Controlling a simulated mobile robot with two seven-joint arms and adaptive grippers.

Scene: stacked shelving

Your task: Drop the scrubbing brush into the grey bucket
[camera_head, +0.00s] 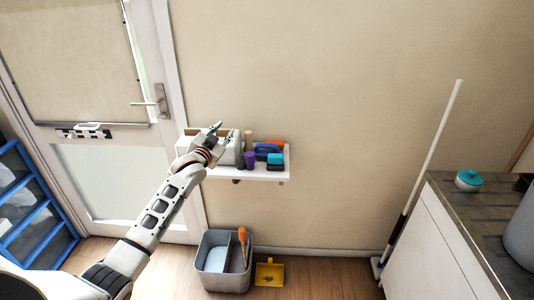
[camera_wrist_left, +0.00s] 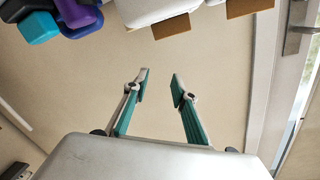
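The grey bucket (camera_head: 226,283) stands on the floor below the wall shelf, with an orange-handled item (camera_head: 243,244) and a pale blue surface inside. On the shelf is a small teal-topped dark block (camera_head: 275,160) beside a blue item (camera_head: 264,149); I cannot tell for sure which one is the scrubbing brush. My left gripper (camera_head: 219,133) is in front of the shelf's left part, near white containers. In the left wrist view, its two fingers (camera_wrist_left: 160,84) are apart with nothing between them. My right gripper is not in view.
A yellow dustpan (camera_head: 269,273) lies right of the bucket. A white-poled mop (camera_head: 428,165) leans by the counter (camera_head: 430,240) at right. A blue rack (camera_head: 40,225) stands at left.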

